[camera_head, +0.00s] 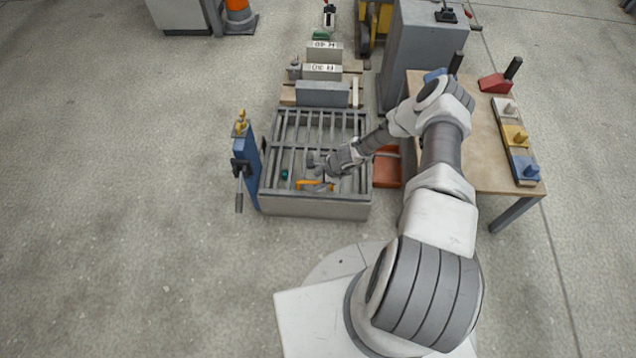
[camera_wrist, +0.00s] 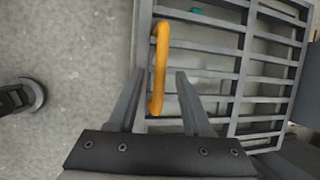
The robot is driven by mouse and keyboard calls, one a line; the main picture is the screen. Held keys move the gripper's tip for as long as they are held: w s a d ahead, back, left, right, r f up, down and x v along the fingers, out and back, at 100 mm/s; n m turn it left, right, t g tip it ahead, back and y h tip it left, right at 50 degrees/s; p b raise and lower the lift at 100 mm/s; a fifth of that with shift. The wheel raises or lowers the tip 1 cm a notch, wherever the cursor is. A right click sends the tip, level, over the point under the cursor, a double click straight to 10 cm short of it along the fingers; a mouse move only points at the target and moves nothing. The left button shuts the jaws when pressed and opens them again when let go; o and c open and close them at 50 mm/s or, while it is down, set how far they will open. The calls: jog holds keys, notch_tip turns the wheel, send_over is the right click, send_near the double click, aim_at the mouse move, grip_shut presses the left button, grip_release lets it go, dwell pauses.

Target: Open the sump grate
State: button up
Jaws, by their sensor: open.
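The sump grate (camera_head: 318,127) is a grey barred panel lying on a low grey box (camera_head: 315,208) in the head view. Its bars (camera_wrist: 215,75) fill the right of the wrist view. An orange handle (camera_head: 306,184) sits at the grate's near edge. In the wrist view the handle (camera_wrist: 160,65) stands upright in the picture, with its lower end between the fingers. My gripper (camera_head: 322,182) is over the near part of the grate. Its two fingers (camera_wrist: 158,88) are open on either side of the handle's lower end. I cannot tell whether they touch it.
A blue post with a lever clamp (camera_head: 246,170) stands left of the box. A wooden table (camera_head: 477,150) with coloured blocks is on the right. Grey blocks (camera_head: 322,94) stand behind the grate. A small teal object (camera_head: 284,174) shows through the bars. Floor at left is clear.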

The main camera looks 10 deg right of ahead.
jog(key=shift+w+a+f, duration=0.15)
jog(key=shift+w+f, duration=0.05)
jog(key=shift+f, duration=0.2)
jog(key=shift+c, duration=0.2)
grip_shut()
dwell(1.1)
